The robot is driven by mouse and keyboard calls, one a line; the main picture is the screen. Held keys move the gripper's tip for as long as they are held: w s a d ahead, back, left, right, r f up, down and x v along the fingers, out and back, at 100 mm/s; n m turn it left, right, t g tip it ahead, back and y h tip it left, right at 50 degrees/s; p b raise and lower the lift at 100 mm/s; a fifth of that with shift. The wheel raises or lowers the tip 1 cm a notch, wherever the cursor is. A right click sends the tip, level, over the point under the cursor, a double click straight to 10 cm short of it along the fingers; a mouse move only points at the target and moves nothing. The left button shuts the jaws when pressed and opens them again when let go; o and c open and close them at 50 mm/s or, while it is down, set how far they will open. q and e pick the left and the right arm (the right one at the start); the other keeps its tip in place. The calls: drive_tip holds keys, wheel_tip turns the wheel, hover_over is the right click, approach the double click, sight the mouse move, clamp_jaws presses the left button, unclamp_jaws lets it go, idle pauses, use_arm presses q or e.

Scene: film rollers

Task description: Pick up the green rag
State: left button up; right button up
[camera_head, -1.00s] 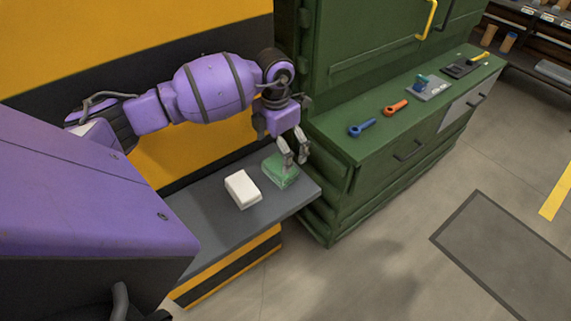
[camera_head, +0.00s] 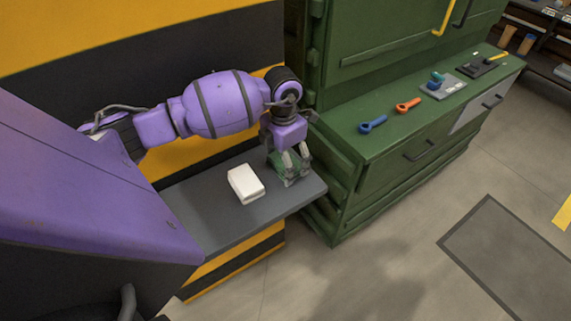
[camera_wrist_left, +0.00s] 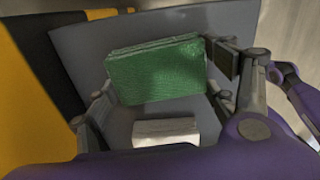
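The green rag (camera_head: 276,162) is a folded stack on the grey shelf (camera_head: 222,216), partly hidden behind my left gripper in the head view. In the left wrist view the rag (camera_wrist_left: 155,72) shows almost whole. My left gripper (camera_head: 292,180) points down at the rag. In the wrist view the left gripper (camera_wrist_left: 160,82) has its fingers apart on either side of the rag, the right-hand one close to its edge. I cannot tell whether they touch it. My right gripper is not in view.
A white folded cloth (camera_head: 245,183) lies left of the rag; the white cloth also shows in the wrist view (camera_wrist_left: 165,131). A green cabinet (camera_head: 345,190) stands right of the shelf, with a blue tool (camera_head: 373,124) and an orange tool (camera_head: 408,105) on top. The shelf's left part is clear.

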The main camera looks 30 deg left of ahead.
sight(278, 166)
use_arm(q)
drive_tip(key=shift+c, duration=1.2)
drive_tip(key=shift+r, duration=0.55)
drive_tip(key=r+p, duration=0.1)
drive_tip(key=r, duration=0.1)
drive_tip(key=s+r+p, duration=0.1)
drive_tip(key=r, duration=0.1)
drive_tip(key=s+r+p, duration=0.1)
drive_tip(key=r, duration=0.1)
drive_tip(key=shift+a+r+p, duration=0.15)
drive_tip(key=shift+a+p, duration=0.1)
drive_tip(key=shift+p, duration=0.05)
drive_tip(key=s+a+r, duration=0.1)
drive_tip(key=s+r, duration=0.4)
drive_tip(key=s, duration=0.7)
drive_tip(key=shift+a+r, duration=0.15)
drive_tip(key=shift+r, duration=0.15)
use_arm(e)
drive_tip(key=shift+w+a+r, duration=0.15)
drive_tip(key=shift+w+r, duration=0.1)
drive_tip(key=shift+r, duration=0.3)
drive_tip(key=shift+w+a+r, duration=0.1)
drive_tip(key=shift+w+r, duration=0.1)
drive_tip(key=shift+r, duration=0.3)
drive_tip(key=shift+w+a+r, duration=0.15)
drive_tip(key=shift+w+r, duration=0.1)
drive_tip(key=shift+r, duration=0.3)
